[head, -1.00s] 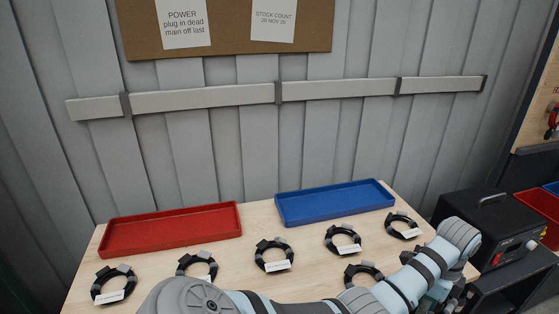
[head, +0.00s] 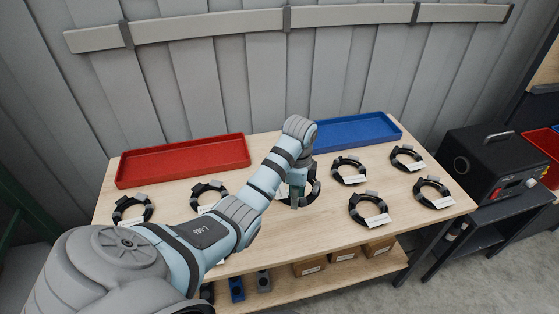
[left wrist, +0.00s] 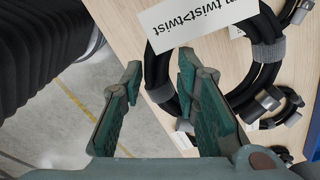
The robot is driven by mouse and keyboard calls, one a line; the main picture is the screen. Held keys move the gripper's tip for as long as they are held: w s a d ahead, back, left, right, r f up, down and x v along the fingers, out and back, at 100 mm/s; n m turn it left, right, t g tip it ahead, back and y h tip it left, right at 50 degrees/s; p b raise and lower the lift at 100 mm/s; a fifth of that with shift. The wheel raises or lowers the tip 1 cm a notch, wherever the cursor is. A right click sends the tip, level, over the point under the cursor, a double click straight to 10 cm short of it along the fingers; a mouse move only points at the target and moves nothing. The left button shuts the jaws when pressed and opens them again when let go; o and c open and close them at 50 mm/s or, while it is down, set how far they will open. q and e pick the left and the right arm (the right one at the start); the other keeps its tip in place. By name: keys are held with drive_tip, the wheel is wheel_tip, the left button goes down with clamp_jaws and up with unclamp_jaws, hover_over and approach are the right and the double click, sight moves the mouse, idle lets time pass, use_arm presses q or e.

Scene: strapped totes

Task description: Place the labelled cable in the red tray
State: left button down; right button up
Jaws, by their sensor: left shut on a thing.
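A black coiled cable (head: 317,190) lies in the middle of the table, partly hidden by my left gripper (head: 296,196). In the left wrist view the coil (left wrist: 270,72) has grey ties and a white label (left wrist: 190,22) on which "twist>twist" can be read. My left gripper (left wrist: 160,78) is shut on the near side of this coil, with the cable between its fingers. In the head view the coil seems still at table level. The red tray (head: 184,163) stands empty at the back left. My right gripper is not in view.
An empty blue tray (head: 352,132) is at the back right. Other labelled coils lie around, including two at left (head: 133,208) and several at right (head: 368,208). A black case (head: 492,166) stands on a side stand. Boxes (head: 309,267) sit on the lower shelf.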

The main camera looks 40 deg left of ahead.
use_arm(q)
drive_tip(key=s+a+r+p, duration=0.2)
drive_tip(key=s+a+r, duration=0.5)
drive_tip(key=s+a, duration=0.5)
drive_tip(key=f+b, duration=0.2)
drive_tip(key=f, duration=1.8)
drive_tip(key=shift+d+f+b, duration=0.15)
drive_tip(key=shift+d+b, duration=0.05)
drive_tip(key=shift+b, duration=0.2)
drive_tip(key=shift+w, duration=0.1)
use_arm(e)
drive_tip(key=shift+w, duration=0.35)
use_arm(q)
drive_tip(key=c, duration=1.2)
unclamp_jaws()
